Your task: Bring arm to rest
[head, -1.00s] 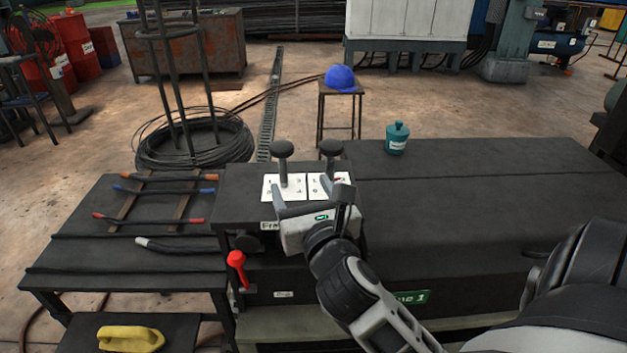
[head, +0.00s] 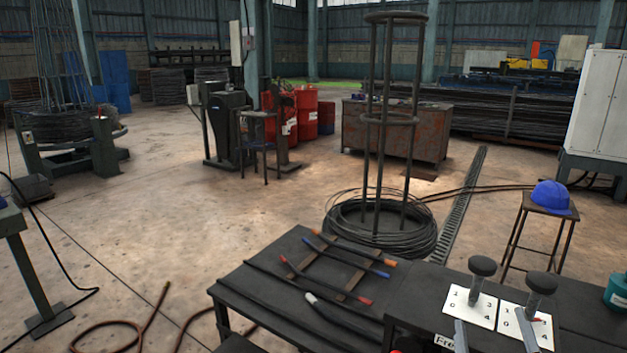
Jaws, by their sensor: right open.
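My right gripper (head: 496,331) shows only by its two grey fingers at the bottom edge of the head view, to the right of the middle. The fingers stand apart with nothing between them. They are in front of two black-knobbed levers (head: 482,268) (head: 541,284) that rise from white number plates (head: 470,306) on a dark bench. I cannot tell the exact gap between fingers and plates. The rest of my right arm is below the frame. My left arm and gripper do not show.
A lower dark table (head: 262,285) holds several rods with coloured ends. Behind it stands a wire coil (head: 345,222) around an upright frame. A teal canister (head: 617,292) is at the right edge. The floor at left is mostly open, with hoses (head: 110,325).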

